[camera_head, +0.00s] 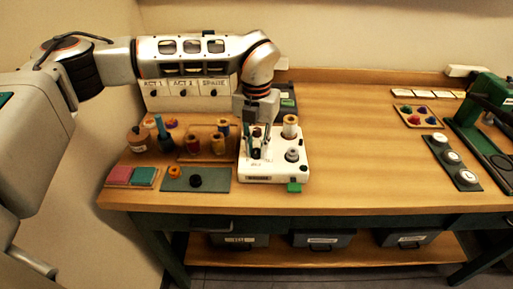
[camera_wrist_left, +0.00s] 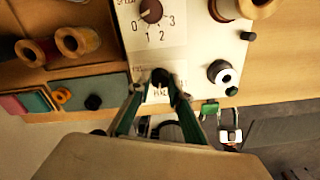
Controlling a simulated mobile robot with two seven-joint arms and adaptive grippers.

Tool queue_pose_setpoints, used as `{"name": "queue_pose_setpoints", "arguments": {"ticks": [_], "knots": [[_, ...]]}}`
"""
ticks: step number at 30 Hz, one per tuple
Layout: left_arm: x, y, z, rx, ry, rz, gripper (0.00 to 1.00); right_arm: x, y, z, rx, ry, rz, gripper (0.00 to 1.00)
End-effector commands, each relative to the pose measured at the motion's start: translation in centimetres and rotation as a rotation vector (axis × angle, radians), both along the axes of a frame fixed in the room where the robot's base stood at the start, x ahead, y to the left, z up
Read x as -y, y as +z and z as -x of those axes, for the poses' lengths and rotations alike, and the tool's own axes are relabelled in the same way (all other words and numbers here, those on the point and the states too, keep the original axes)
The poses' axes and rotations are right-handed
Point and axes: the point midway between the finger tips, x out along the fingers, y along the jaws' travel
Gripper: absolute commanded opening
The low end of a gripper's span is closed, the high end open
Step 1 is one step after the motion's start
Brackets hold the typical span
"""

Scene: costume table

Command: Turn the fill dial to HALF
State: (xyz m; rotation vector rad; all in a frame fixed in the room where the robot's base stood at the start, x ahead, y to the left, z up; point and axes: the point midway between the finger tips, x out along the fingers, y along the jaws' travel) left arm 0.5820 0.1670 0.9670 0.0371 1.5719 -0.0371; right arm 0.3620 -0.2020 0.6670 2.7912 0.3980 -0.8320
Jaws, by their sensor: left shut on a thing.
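A white machine (camera_head: 262,179) stands near the table's front edge, and its top panel (camera_wrist_left: 184,55) fills the middle of the left wrist view. My left gripper (camera_head: 256,152) reaches down over it from above. In the left wrist view my left gripper (camera_wrist_left: 161,88) has its two fingers closed on the small black fill dial (camera_wrist_left: 160,75). The printing around this dial is partly hidden by the fingers, so its setting cannot be read for sure. A brown speed dial (camera_wrist_left: 151,11) marked with numbers sits farther up the same panel. My right gripper is in neither view.
A wooden spool tray (camera_head: 208,157) and a green mat (camera_head: 205,184) lie to the left. The table's middle (camera_head: 350,150) is clear.

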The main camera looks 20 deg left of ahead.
Motion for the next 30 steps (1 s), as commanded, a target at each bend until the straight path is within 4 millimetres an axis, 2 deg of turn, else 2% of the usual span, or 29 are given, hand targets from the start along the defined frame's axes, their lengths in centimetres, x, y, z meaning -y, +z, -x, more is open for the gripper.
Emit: {"name": "queue_pose_setpoints", "arguments": {"ticks": [12, 28, 29, 30], "knots": [[-0.01, 0.15, -0.09, 0.003, 0.177, 0.001, 0.0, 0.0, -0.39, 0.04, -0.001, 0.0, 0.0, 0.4], [0.0, 0.21, -0.13, 0.005, 0.198, 0.001, 0.0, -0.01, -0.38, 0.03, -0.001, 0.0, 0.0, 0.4], [0.0, 0.21, -0.13, 0.005, 0.198, 0.001, 0.24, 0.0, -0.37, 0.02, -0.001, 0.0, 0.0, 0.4], [0.0, 0.21, -0.14, 0.005, 0.197, 0.001, 0.35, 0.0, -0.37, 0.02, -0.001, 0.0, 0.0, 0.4]]}}
